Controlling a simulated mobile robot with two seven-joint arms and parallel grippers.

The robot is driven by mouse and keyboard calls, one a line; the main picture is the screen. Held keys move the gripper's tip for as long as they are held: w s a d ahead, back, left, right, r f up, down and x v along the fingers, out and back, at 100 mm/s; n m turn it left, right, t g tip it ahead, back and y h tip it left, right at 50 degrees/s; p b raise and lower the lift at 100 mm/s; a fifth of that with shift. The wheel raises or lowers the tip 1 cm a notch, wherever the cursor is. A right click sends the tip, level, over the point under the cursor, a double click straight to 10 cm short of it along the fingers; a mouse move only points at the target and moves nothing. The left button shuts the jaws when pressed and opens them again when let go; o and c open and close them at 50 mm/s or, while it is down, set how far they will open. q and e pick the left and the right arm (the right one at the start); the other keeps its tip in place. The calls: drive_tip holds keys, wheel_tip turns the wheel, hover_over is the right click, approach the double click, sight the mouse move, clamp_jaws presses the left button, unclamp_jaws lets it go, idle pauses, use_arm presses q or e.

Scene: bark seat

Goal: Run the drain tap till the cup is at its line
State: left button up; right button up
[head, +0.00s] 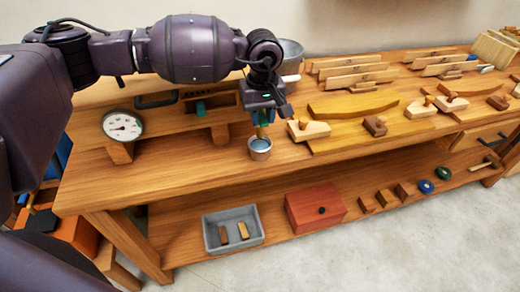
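A small grey metal cup (260,149) stands upright on the wooden bench top (190,168), with bluish liquid showing inside. I cannot make out its line or the exact level. My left gripper (263,115) points down just above the cup, at a small teal and tan part (261,126) that looks like the drain tap. The gripper hides most of that part, and I cannot tell whether the fingers are closed on it. A grey metal pot (291,55) stands behind the gripper, partly hidden. My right gripper is out of view.
A round dial gauge (122,126) stands left on the bench. Wooden planes (308,130) and curved wood pieces (352,104) crowd the right. The shelf below holds a grey tray (207,237) and a red box (315,207). The bench front left of the cup is clear.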

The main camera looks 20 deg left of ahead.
use_arm(q)
drive_tip(key=c, duration=0.4)
drive_tip(key=shift+o, duration=0.2)
drive_tip(key=shift+w+d+n+p, duration=0.15)
drive_tip(key=shift+w+d+n, duration=0.15)
drive_tip(key=shift+n, duration=0.7)
drive_tip(key=shift+w+d+n+p, duration=0.15)
drive_tip(key=shift+w+d+n, duration=0.1)
drive_tip(key=shift+n, duration=0.75)
